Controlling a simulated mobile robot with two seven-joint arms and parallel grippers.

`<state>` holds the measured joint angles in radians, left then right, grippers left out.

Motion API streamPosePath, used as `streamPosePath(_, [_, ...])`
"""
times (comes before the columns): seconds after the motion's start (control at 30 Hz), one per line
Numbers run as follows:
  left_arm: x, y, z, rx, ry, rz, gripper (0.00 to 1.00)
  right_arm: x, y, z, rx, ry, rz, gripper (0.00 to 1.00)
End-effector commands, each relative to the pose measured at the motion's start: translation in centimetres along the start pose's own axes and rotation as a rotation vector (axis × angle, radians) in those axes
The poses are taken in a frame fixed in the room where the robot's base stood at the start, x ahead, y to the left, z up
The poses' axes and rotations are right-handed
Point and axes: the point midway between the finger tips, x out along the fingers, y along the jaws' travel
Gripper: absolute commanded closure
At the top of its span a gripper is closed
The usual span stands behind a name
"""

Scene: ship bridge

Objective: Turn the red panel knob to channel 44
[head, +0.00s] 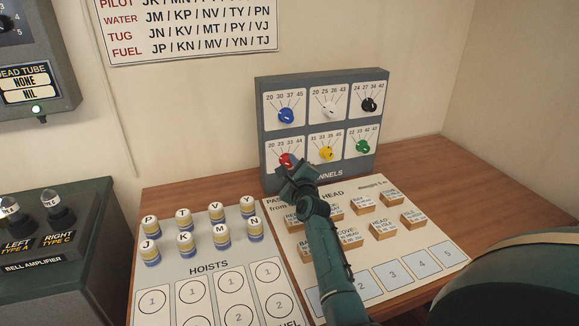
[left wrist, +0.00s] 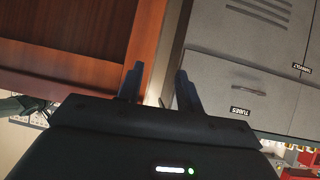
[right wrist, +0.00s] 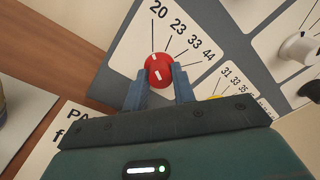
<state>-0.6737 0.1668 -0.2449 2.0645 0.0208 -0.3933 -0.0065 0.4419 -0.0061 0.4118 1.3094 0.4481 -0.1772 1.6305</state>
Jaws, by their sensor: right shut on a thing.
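The red knob (head: 286,160) is at the lower left of the grey channels panel (head: 267,130). It also shows in the right wrist view (right wrist: 158,66), below the printed numbers 20, 23, 33 and 44. Its white mark points up and slightly left there, nearest the line for 20. My right gripper (head: 291,168) is shut on the red knob, with one finger on each side of it in the right wrist view (right wrist: 158,86). My left gripper (left wrist: 159,88) is open and empty in the left wrist view, and is not seen in the head view.
The blue knob (head: 286,116) is above, and the yellow knob (head: 327,154) is close on the right. Several lettered pegs (head: 184,241) stand on the hoists board at the left. Labelled wooden blocks (head: 383,229) lie on the board under my right arm.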

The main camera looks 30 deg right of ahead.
Motion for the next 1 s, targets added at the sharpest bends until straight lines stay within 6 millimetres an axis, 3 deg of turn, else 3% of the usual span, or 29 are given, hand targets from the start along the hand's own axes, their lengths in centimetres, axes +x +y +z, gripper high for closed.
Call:
streamPosePath(0.13, [0.06,-0.03,-0.1,0.0,0.002,-0.001,0.64,0.01,-0.02,0.04,0.0,0.0,-0.001,0.97])
streamPosePath(0.47, [0.0,-0.11,-0.6,0.001,0.007,-0.003,0.64,0.02,-0.09,0.14,0.061,0.002,0.002,0.97])
streamPosePath(1.0, [-0.76,-0.81,-0.82,-0.01,-0.027,-0.026,0.64,0.05,-0.28,0.34,0.503,0.018,0.023,0.97])
